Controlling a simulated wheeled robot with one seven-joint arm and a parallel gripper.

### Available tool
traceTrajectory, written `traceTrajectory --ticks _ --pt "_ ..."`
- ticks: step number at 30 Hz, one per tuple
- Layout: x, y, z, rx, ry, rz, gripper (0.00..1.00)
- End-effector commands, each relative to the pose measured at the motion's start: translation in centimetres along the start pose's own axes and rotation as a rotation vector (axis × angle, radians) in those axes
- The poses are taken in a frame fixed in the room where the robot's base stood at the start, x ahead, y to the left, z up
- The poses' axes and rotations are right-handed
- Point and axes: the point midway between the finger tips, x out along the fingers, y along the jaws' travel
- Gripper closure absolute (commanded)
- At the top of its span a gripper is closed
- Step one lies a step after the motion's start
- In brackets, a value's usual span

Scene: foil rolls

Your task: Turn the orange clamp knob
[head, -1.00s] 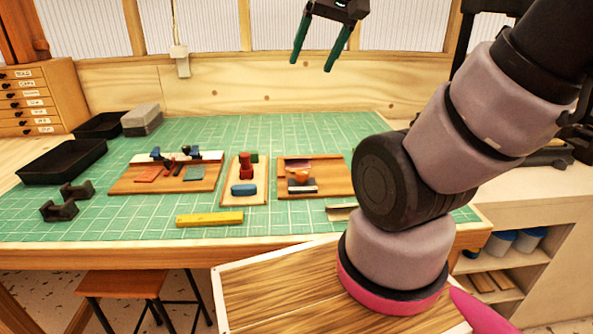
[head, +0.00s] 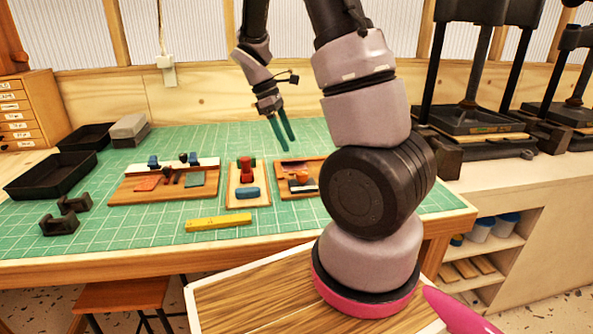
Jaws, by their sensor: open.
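The orange clamp knob (head: 302,176) is a small orange piece on the right wooden board (head: 284,189), which lies on the green mat. Dark and light flat pieces lie around the knob on that board. My arm's lower links cover the board's right part. My gripper (head: 284,145) has two green fingers pointing down, parted and empty. It hangs above and behind the right board, a little left of the knob in the picture. It appears apart from the knob.
A middle board (head: 263,198) carries a red upright piece (head: 246,172) and a blue block (head: 248,193). A larger board (head: 125,194) stands left of it. A yellow bar (head: 218,222) lies in front. Black trays (head: 45,182) are at left, presses (head: 470,119) at right.

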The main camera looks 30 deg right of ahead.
Motion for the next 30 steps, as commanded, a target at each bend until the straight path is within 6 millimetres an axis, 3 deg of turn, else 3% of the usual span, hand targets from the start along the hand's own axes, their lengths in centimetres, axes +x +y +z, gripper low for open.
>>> traceTrajectory --ticks 16,21,30 --pt "9.0 -0.1 0.0 0.002 -0.001 -0.002 0.23" --pt "10.2 -0.1 0.0 0.003 0.001 -0.001 0.23" --pt "10.4 -0.1 0.0 0.003 0.002 0.0 0.23"
